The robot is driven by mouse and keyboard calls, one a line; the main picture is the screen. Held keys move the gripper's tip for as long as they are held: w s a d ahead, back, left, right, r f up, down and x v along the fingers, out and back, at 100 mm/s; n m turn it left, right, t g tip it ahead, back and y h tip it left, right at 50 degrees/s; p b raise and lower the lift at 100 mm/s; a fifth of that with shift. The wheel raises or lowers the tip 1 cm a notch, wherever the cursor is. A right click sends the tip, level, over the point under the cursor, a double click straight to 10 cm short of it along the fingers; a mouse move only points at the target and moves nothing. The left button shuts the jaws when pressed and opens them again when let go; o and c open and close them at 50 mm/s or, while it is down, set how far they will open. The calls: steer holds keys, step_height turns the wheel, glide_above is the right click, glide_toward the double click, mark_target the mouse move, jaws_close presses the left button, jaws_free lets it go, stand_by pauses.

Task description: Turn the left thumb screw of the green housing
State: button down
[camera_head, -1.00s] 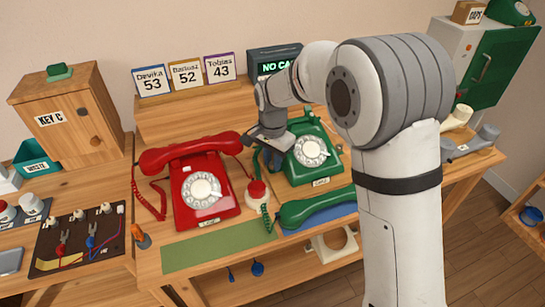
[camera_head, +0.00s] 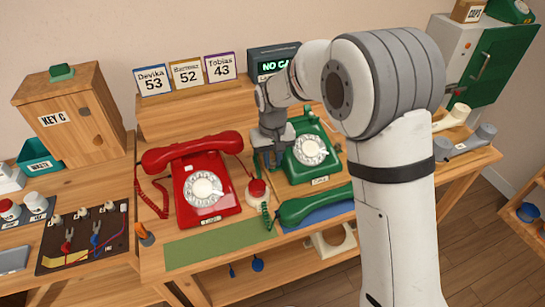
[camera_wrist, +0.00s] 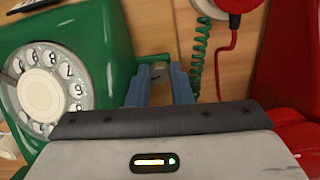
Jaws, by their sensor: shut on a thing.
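The green phone housing (camera_head: 318,166) stands on the right part of the bench; its white dial also faces my wrist view, where the green body (camera_wrist: 100,40) fills the left side. My gripper (camera_head: 272,163) is at the housing's left side, pointing down. In the wrist view its blue fingers (camera_wrist: 160,84) stand on either side of a small part at the housing's edge. They are shut on the left thumb screw, which is mostly hidden between them and by the gripper body.
A red phone (camera_head: 207,185) stands to the left, close to my gripper. A red-topped white button (camera_head: 257,192) and a green coiled cord (camera_wrist: 199,55) lie between the phones. A green handset (camera_head: 312,205) lies in front on a blue mat. A green mat (camera_head: 220,245) is clear.

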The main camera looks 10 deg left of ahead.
mark_target(273, 162)
steer(key=n, duration=0.4)
steer(key=shift+n, duration=0.3)
steer(key=n, duration=0.3)
steer(key=shift+n+p, duration=0.3)
steer(key=shift+p, duration=0.1)
steer(key=n, duration=0.3)
steer(key=shift+n, duration=2.1)
steer(key=c, duration=1.3)
jaws_free()
step_height(273, 162, up, 8)
steer(key=shift+f+p, duration=0.1)
steer(key=shift+p, duration=0.3)
